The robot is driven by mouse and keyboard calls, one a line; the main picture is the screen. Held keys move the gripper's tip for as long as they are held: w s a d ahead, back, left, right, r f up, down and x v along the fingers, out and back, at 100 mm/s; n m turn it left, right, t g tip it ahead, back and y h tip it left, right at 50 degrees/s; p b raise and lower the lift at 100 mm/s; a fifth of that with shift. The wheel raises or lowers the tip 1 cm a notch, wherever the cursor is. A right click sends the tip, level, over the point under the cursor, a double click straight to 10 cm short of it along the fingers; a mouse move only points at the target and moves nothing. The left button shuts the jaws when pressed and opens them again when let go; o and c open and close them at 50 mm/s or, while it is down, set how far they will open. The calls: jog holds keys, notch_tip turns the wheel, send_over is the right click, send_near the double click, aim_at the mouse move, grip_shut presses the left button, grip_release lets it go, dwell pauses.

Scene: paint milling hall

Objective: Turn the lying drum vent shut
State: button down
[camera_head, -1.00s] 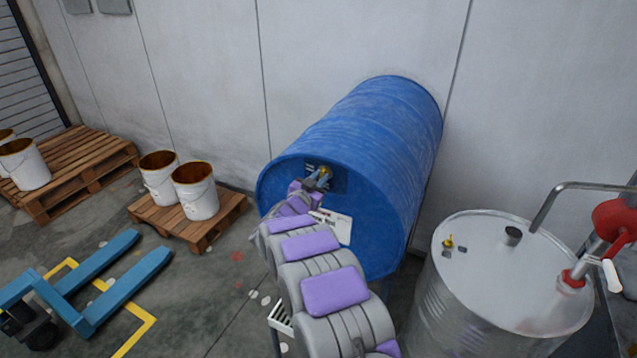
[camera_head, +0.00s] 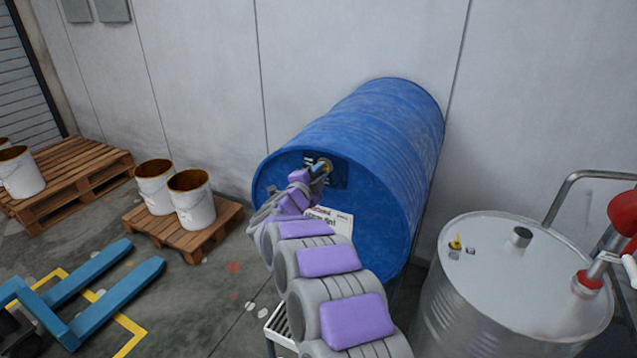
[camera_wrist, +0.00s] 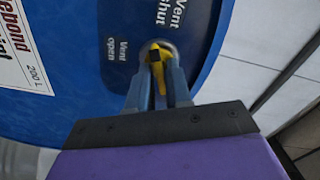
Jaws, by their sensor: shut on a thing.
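The blue drum (camera_head: 385,130) lies on its side against the wall, its flat end facing me. The yellow vent handle (camera_wrist: 155,55) sits on a round metal fitting in that end, beside labels reading "Vent open" (camera_wrist: 117,50) and "Vent shut" (camera_wrist: 165,15). My gripper (camera_wrist: 158,85) is shut on the handle, with a blue-grey finger on each side. In the head view my gripper (camera_head: 320,170) partly hides the vent.
White pails (camera_head: 195,205) on a small pallet (camera_head: 170,232) and a blue pallet jack (camera_head: 120,295) are at left.

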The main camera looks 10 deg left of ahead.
jog(key=shift+f+m+b, duration=0.2)
jog(key=shift+m+b, duration=0.9)
jog(key=shift+f+m+b, duration=0.15)
jog(key=shift+m+b, duration=0.9)
jog(key=shift+m, duration=0.05)
jog(key=c, duration=1.5)
grip_release()
jog(key=shift+o, duration=1.4)
jog(key=shift+r, duration=0.1)
jog(key=shift+s, duration=0.1)
jog(key=p+v, duration=0.2)
jog(key=v, duration=1.5)
jog(key=shift+a, duration=0.1)
